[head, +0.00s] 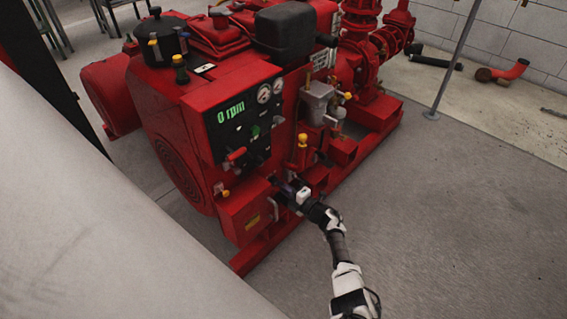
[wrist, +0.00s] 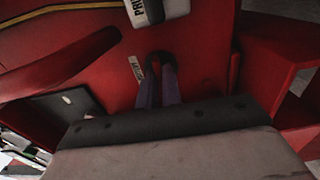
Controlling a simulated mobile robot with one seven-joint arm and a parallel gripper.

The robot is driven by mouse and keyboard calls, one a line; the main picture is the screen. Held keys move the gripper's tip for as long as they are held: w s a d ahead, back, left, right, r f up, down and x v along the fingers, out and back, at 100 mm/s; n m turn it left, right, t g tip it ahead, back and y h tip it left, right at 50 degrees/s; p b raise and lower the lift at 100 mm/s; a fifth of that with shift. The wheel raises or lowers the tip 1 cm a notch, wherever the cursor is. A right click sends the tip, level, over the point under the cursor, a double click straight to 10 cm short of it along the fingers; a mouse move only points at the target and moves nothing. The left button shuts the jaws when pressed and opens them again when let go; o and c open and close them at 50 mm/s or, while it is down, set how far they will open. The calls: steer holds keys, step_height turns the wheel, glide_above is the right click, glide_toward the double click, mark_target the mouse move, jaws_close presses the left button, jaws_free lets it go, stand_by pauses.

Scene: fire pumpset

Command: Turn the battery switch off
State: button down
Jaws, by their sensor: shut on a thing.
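The battery switch (wrist: 156,57) shows in the wrist view as a small red and black part on a red panel, with a small white label at its left. My gripper (wrist: 158,82) is shut on it, with the two fingers side by side and their tips at the switch. The fingers hide much of the switch, and its exact turn angle cannot be told. In the head view my gripper (head: 281,186) reaches the lower front of the red pumpset (head: 185,130), below the control panel. The switch is hidden there behind my gripper.
The control panel (head: 228,140) reads 0 rpm and carries gauges and a red-handled lever (head: 235,154). A yellow-topped valve (head: 302,140) stands just above my gripper. A white-labelled box (wrist: 160,10) is close above the switch.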

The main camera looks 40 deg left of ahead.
steer(key=c, duration=1.6)
jaws_free()
steer(key=shift+a, duration=0.1)
steer(key=d+p, duration=0.2)
steer(key=d, duration=0.2)
steer(key=d+p, duration=0.2)
steer(key=d, duration=0.3)
steer(key=s+d+p, duration=0.1)
steer(key=d+p, duration=0.1)
steer(key=d, duration=0.2)
steer(key=shift+d, duration=0.4)
